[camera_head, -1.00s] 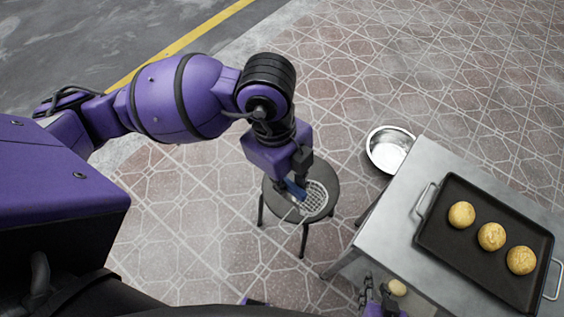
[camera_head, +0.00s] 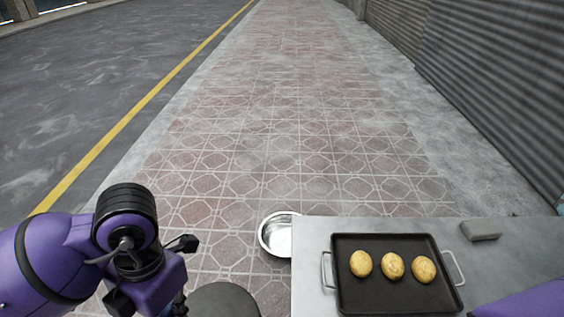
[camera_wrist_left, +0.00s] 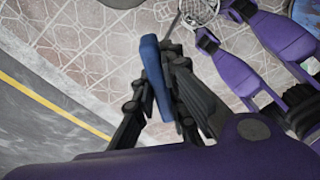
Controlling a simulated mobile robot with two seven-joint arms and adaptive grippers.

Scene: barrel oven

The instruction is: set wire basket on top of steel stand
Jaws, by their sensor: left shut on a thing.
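My left gripper (camera_wrist_left: 158,95) is shut on the blue handle (camera_wrist_left: 152,70) in the left wrist view. A thin shaft leads up from the handle towards the round wire basket (camera_wrist_left: 199,11), which is cut by the top edge. The basket shows over floor tiles. In the head view my left gripper (camera_head: 178,303) is at the lower left, partly cut off, and the basket is not visible. A steel-topped table (camera_head: 312,240) stands at right, and a dark round stool (camera_head: 222,301) is right of the gripper. I cannot tell which one is the steel stand.
A steel bowl (camera_head: 276,236) is beside the table's left edge. The tiled floor ahead is clear.

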